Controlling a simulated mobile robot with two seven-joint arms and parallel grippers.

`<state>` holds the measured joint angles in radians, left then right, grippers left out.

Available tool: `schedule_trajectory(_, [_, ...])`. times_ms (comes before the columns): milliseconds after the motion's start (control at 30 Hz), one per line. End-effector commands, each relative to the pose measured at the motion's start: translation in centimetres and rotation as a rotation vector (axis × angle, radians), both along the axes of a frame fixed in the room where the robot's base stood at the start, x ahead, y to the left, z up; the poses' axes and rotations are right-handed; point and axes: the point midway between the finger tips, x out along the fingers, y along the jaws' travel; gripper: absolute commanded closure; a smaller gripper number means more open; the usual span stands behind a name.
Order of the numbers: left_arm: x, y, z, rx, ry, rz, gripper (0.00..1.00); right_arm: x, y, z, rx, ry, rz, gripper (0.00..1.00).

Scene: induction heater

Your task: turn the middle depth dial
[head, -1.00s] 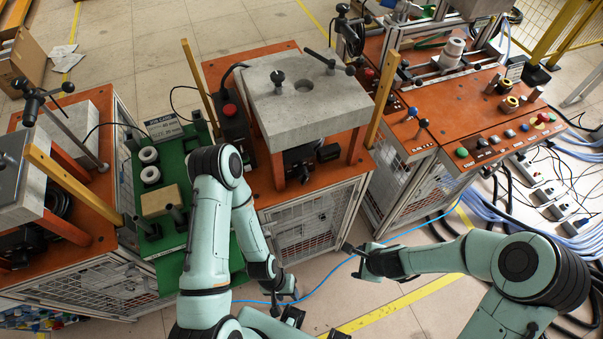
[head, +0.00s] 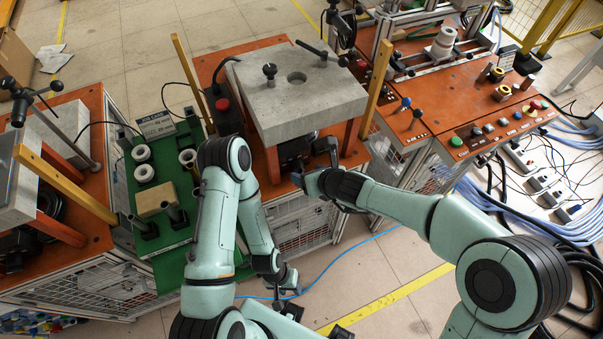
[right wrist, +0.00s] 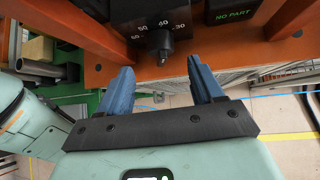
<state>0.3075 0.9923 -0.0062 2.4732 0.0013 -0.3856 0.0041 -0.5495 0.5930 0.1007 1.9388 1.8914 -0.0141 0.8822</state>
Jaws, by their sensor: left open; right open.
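The depth dial (right wrist: 160,42) is a dark knob with a pointed tip, in front of a black scale plate with white numbers, at the top middle of the right wrist view. My right gripper (right wrist: 164,80) is open, its two blue fingers pointing at the dial from either side and short of it, with nothing between them. In the head view my right gripper (head: 312,168) is at the front of the middle station, by the concrete block (head: 305,95); I cannot make out the dial there. My left gripper (head: 284,296) is open and low in front of the station's cage.
A black display (right wrist: 233,13) reading NO PART is right of the dial. Orange legs (right wrist: 88,28) of the station flank the space. A green table (head: 165,215) with rings and a wooden block stands left. An orange button console (head: 500,125) stands right.

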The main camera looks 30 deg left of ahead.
Motion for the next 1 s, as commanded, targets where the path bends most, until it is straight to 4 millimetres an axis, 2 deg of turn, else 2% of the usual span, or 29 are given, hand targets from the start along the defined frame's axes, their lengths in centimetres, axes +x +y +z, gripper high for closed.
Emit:
schedule_trajectory(100, [-0.4,0.0,-0.6,0.000,0.004,0.000,0.57,0.7,1.5,-1.8,-0.001,0.000,0.002,0.34])
schedule_trajectory(300, [-0.5,0.0,-0.8,0.000,0.005,-0.001,0.57,1.7,2.9,-3.2,-0.001,0.001,0.000,0.34])
schedule_trajectory(667, [-0.5,0.0,-0.8,0.000,0.005,-0.001,0.57,1.9,3.3,-3.6,0.000,-0.002,0.001,0.34])
schedule_trajectory(700, [-0.5,0.0,-0.8,0.000,0.005,-0.001,0.57,1.9,3.2,-3.6,0.000,-0.002,0.001,0.37])
schedule_trajectory(867, [-0.5,0.0,-0.8,0.000,0.005,-0.001,0.57,1.9,3.2,-3.6,-0.001,-0.002,0.001,0.89])
schedule_trajectory(1000, [-0.6,0.0,-0.9,0.000,0.006,0.000,0.57,1.9,3.2,-3.6,-0.002,-0.003,0.001,0.90])
